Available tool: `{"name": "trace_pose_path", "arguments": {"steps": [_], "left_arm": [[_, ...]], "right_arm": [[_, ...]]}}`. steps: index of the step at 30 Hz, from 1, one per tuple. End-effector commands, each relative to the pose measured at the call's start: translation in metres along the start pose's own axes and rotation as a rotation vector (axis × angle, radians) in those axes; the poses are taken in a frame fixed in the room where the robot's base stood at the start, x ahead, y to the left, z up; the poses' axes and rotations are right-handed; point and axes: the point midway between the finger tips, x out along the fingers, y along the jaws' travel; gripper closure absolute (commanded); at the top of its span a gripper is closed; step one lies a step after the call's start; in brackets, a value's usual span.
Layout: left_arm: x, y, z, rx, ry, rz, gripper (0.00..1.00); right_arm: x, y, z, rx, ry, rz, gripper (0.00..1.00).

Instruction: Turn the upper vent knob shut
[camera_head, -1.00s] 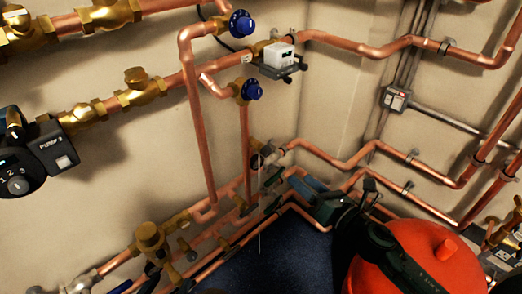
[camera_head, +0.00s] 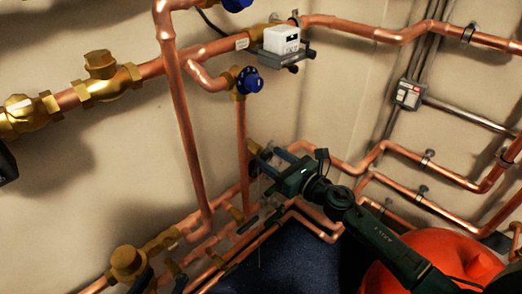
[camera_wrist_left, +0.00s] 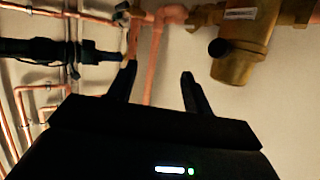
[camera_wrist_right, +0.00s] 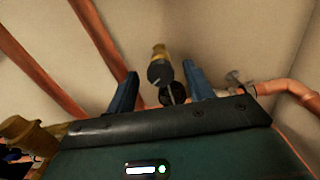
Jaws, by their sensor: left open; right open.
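Two blue round knobs sit on brass valves in the head view. The upper blue knob (camera_head: 237,3) is cut off by the top edge, and the lower blue knob (camera_head: 250,80) is fully seen below it. My right gripper (camera_head: 272,162) is open below the lower knob, near the pipes. In the right wrist view its blue fingers stand apart, with a dark-ended brass fitting (camera_wrist_right: 159,68) seen between and beyond them. Contact cannot be told. My left gripper (camera_wrist_left: 158,80) shows in the left wrist view, open and empty, below a brass valve body (camera_wrist_left: 240,45).
Copper pipes run along the wall and into the corner. A white box (camera_head: 279,40) is on the upper pipe, and a grey switch box (camera_head: 408,94) is on the right wall. A brass valve (camera_head: 128,262) stands at lower left. The wall between the pipes is bare.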

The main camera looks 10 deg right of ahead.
Motion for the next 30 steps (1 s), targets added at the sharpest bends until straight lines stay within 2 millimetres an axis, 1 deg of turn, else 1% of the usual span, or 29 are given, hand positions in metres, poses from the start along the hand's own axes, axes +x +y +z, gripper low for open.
{"name": "trace_pose_path", "arguments": {"steps": [1, 3, 7, 12, 20, 30], "left_arm": [[0.000, 0.000, 0.001, 0.000, 0.000, 0.000, 0.50], [0.000, 0.000, 0.001, 0.000, 0.000, 0.000, 0.50], [0.001, 0.000, 0.002, 0.004, -0.001, 0.001, 0.50], [0.002, 0.001, 0.003, 0.006, -0.002, 0.002, 0.50], [0.002, 0.001, 0.003, 0.007, -0.003, 0.003, 0.50], [0.002, 0.001, 0.003, 0.007, -0.003, 0.003, 0.50]], "right_arm": [[0.011, 0.000, 0.000, 0.001, -0.002, 0.000, 0.48], [0.022, 0.000, 0.001, 0.001, -0.002, 0.000, 0.48], [0.038, 0.000, 0.000, 0.002, -0.002, 0.000, 0.48], [0.046, 0.000, 0.000, 0.001, -0.001, 0.000, 0.48], [0.046, 0.000, -0.001, 0.001, 0.000, 0.000, 0.48], [0.046, 0.000, -0.001, 0.001, 0.000, 0.000, 0.76]]}}
